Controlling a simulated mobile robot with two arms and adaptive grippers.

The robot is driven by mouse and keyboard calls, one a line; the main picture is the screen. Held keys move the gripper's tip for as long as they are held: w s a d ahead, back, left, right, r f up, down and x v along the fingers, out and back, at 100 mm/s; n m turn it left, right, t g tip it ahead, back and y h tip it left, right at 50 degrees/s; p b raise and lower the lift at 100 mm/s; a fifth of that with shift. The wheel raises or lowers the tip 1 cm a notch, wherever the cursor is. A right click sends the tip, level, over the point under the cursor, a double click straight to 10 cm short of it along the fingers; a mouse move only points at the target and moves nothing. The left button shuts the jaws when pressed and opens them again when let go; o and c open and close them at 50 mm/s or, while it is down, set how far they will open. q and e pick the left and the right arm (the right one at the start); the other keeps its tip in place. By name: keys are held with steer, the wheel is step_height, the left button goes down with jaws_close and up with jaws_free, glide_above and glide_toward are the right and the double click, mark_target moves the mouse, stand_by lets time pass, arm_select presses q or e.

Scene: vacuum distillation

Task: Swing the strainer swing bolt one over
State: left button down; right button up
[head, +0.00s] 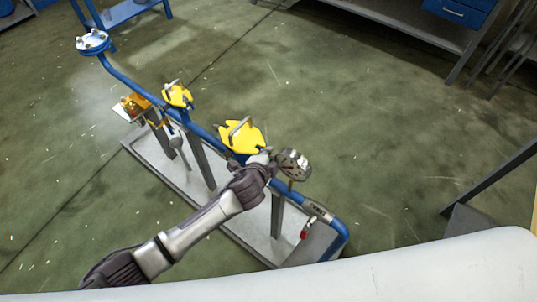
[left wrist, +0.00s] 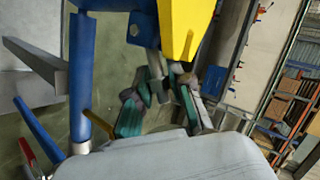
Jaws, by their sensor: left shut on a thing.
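The strainer, with its yellow cover (head: 240,135) and a grey handle on top, sits on the blue pipe line. The yellow part also shows in the left wrist view (left wrist: 184,28). My left gripper (head: 263,165) is at the strainer's near right side, just below the yellow cover. In the left wrist view its green-padded fingers (left wrist: 160,108) are closed around a small grey metal part (left wrist: 156,84), which looks like the swing bolt. The fingers and wrist hide most of the bolt, so its tilt cannot be told. My right gripper is not in view.
A round grey flange-like part (head: 294,163) stands close right of my gripper. The blue pipe (head: 120,80) runs up left to a second yellow-topped unit (head: 177,95). A red-handled valve (head: 304,235) hangs near the pipe's lower end. The green floor beyond is clear.

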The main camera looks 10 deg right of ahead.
arm_select(q)
steer(key=c, duration=1.2)
jaws_free()
steer(key=shift+w, duration=0.1)
steer(key=shift+c, duration=0.2)
